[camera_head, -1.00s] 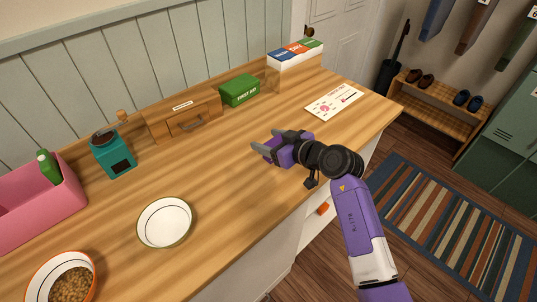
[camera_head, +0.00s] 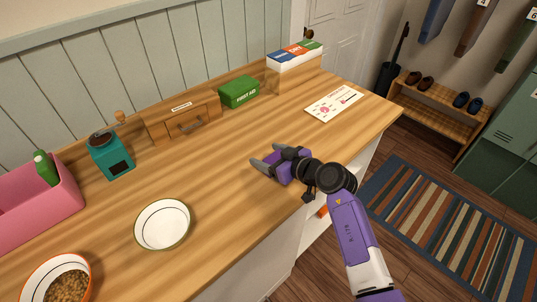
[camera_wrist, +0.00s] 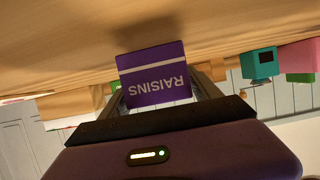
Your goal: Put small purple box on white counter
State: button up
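The small purple box (camera_wrist: 155,80), lettered "RAISINS", sits between the two fingers of my gripper in the wrist view, its lettering upside down. My gripper (camera_head: 264,155) appears shut on it; in the head view, purple shows between the dark fingers, mostly hidden by them. The gripper is over the right front part of the counter (camera_head: 225,145), which has a wooden top and a white front. In the wrist view the box is close to the wooden surface, with a shadow beside it. I cannot tell whether it touches.
A white bowl (camera_head: 163,224) and a bowl of brown pellets (camera_head: 58,280) stand left. A pink bin (camera_head: 38,207), teal grinder (camera_head: 110,157), wooden drawer box (camera_head: 183,118), green first-aid box (camera_head: 239,92) and white-topped box (camera_head: 295,62) line the back. A card (camera_head: 333,103) lies right. The middle is clear.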

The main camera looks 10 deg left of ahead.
jog(key=shift+o, duration=0.4)
jog(key=shift+r, duration=0.15)
jog(key=p+v, duration=0.1)
jog(key=v, duration=1.1)
jog(key=shift+r+p, duration=0.1)
jog(key=shift+p, duration=0.25)
jog(key=shift+s+a, duration=0.25)
jog(key=shift+s, duration=0.1)
jog(key=s+y, duration=0.1)
jog(key=s, duration=0.1)
jog(key=s+a+t, duration=0.1)
jog(key=s, duration=0.2)
jog(key=s+a+y, duration=0.1)
jog(key=s, duration=0.2)
jog(key=shift+a+r+n+y, duration=0.1)
jog(key=shift+a+n+y, duration=0.05)
jog(key=shift+n+y, duration=0.15)
jog(key=s+d+r+m+t+h, duration=0.1)
jog(key=s+d+m+h, duration=0.2)
jog(key=s+d, duration=0.4)
jog(key=s+d+r+m+t+h, duration=0.1)
jog(key=s+d+m+h, duration=0.3)
jog(key=s, duration=1.3)
jog(key=s+d+r+m+t+h, duration=0.2)
jog(key=s+d+h, duration=0.4)
jog(key=s+d, duration=0.6)
jog(key=shift+s+m+t, duration=0.25)
jog(key=shift+m+t, duration=0.45)
jog(key=shift+m, duration=0.3)
